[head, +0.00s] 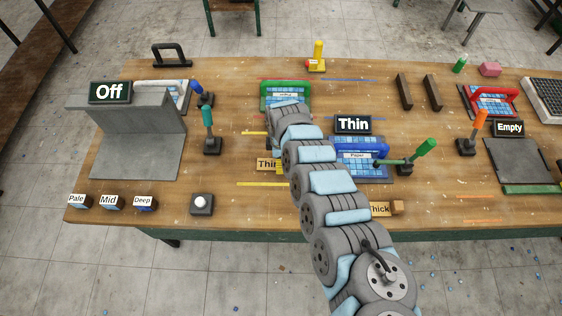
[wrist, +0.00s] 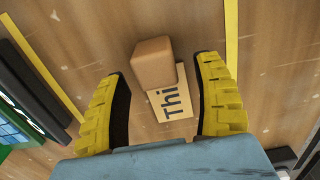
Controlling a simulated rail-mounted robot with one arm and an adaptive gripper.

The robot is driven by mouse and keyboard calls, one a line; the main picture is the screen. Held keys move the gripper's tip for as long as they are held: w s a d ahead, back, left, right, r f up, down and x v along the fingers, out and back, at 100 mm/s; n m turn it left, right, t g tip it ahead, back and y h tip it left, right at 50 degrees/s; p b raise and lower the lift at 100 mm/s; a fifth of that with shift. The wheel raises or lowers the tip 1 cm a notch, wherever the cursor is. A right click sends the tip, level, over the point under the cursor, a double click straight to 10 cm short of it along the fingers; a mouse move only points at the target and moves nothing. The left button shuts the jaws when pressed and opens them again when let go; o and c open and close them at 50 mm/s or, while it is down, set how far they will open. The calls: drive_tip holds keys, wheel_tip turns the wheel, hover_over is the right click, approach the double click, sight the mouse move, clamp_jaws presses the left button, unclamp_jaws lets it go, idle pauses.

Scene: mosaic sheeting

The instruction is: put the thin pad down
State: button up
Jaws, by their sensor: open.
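A tan plate lettered "Thin" (head: 268,164) lies on the bench left of my arm, its right end hidden by the arm. In the wrist view the plate, with "Thi" showing (wrist: 170,95), adjoins a small brown wooden block (wrist: 154,62). I cannot tell whether the block, the plate or both are the thin pad. My gripper (wrist: 163,69) is open, with one yellow-backed finger on each side of the block and plate. I see a gap on both sides.
A plate lettered "Thick" (head: 379,209) lies to the right beside a wooden block (head: 397,207). A green-handled frame (head: 284,90) and a "Thin" sign (head: 352,124) above a blue-handled frame (head: 362,150) stand nearby. Yellow strips (wrist: 231,35) mark the bench beside the pad.

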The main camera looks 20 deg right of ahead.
drive_tip(key=shift+f, duration=0.15)
clamp_jaws()
idle(0.4)
